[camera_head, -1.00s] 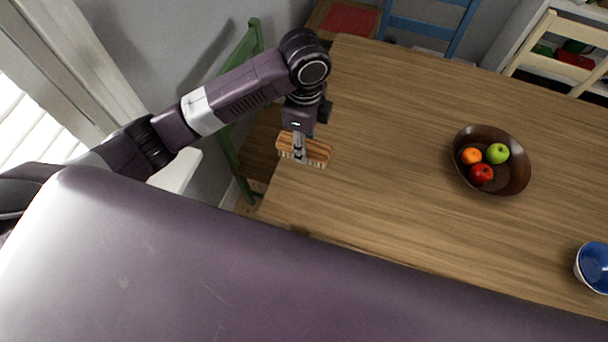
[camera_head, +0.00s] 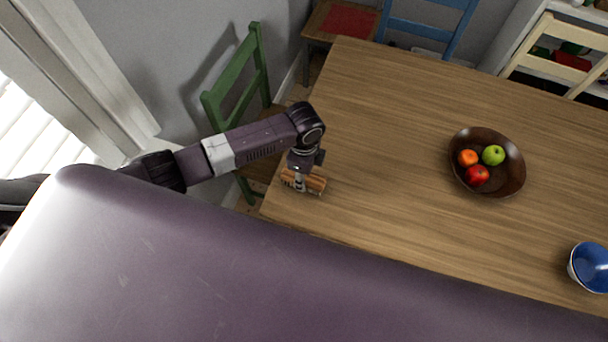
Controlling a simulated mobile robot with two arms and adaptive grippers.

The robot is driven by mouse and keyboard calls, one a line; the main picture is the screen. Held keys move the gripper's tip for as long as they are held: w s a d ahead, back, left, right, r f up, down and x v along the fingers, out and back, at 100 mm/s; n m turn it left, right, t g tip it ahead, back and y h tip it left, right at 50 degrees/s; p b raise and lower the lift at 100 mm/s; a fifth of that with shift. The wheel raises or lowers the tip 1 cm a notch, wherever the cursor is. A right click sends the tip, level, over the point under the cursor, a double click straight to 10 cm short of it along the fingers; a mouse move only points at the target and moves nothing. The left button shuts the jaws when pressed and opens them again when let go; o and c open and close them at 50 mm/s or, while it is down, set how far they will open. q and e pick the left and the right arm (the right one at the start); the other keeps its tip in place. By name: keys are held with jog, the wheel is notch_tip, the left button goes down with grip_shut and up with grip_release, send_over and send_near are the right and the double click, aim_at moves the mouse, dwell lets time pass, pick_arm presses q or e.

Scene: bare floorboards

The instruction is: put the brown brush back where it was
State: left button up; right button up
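The brown brush (camera_head: 315,184) is at the left end of the wooden table (camera_head: 400,115), near the table's left edge. My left gripper (camera_head: 299,184) comes down on it from above and is shut around the middle of its wooden body. The brush lies roughly level, with its length running left to right. I cannot tell whether its bristles touch the tabletop. My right gripper is not in the head view.
A dark bowl (camera_head: 513,178) with an orange, a green apple and a red apple stands on the table's right half. A blue bowl (camera_head: 590,268) is at the right edge. Green (camera_head: 238,88), blue and cream chairs surround the table. The table's middle is clear.

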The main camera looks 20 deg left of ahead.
pick_arm(q)
jog(key=shift+f, duration=0.1)
jog(key=o, duration=0.6)
jog(key=shift+f, duration=0.1)
jog(key=o, duration=0.5)
jog(key=shift+r, duration=0.6)
notch_tip(320, 180, up, 11)
jog(key=b, duration=0.1)
jog(key=shift+r, duration=0.15)
